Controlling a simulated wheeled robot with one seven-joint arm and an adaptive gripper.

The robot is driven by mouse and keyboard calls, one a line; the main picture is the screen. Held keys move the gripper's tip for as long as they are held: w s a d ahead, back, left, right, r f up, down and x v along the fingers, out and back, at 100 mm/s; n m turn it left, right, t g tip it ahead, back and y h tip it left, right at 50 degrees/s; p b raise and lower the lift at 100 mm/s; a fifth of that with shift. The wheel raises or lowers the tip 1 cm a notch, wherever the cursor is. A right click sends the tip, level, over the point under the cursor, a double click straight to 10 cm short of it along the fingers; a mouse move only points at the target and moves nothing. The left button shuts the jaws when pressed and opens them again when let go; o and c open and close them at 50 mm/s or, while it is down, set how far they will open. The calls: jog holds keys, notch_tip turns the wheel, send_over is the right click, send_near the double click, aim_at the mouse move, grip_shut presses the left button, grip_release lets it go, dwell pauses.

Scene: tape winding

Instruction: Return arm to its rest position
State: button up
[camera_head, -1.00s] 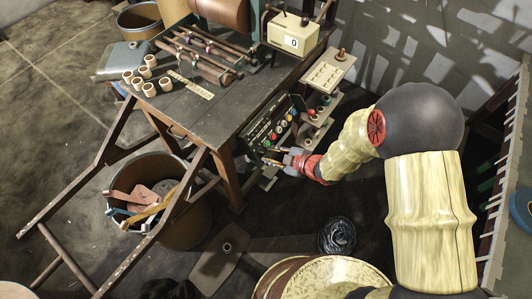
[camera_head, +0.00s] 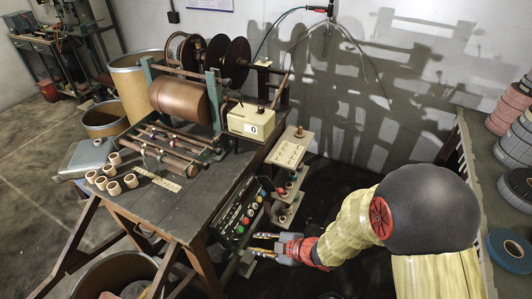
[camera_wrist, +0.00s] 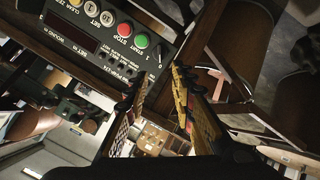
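My gripper (camera_head: 256,244) is beside the lower right side of the black control panel (camera_head: 238,216) on the front of the winding machine's table. Its two fingers are spread apart and nothing shows between them. In the wrist view, the gripper (camera_wrist: 158,78) also shows open, with the panel (camera_wrist: 85,35) and its red, green and yellow buttons at the upper left. My arm reaches in from the right of the head view, bent at a large dark joint. I cannot tell whether a finger touches the panel.
The winding table (camera_head: 165,215) carries a copper-coloured drum (camera_head: 185,97), a counter box (camera_head: 250,122) and several small rings. A shelf with tape rolls (camera_head: 510,250) stands at the right. A bin (camera_head: 115,275) is below the table. Dark floor lies under my arm.

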jog(key=d+f+m+h, duration=0.4)
jog(key=d+f+h, duration=0.15)
jog(key=d, duration=0.35)
jog(key=s+d+r+m+g+h, duration=0.15)
jog(key=d+r+m+h, duration=0.35)
jog(key=d, duration=0.6)
jog(key=s+d+r+m, duration=0.1)
jog(key=s+r+m, duration=0.2)
jog(key=r, duration=0.7)
jog(key=s+d+r+m+t+y, duration=0.1)
jog(key=s+r+m, duration=0.3)
jog(key=s+r, duration=0.3)
jog(key=s+d+r+m+t+p, duration=0.1)
jog(key=s+r+m, duration=0.3)
jog(key=r, duration=1)
jog(key=shift+s+d+r, duration=0.4)
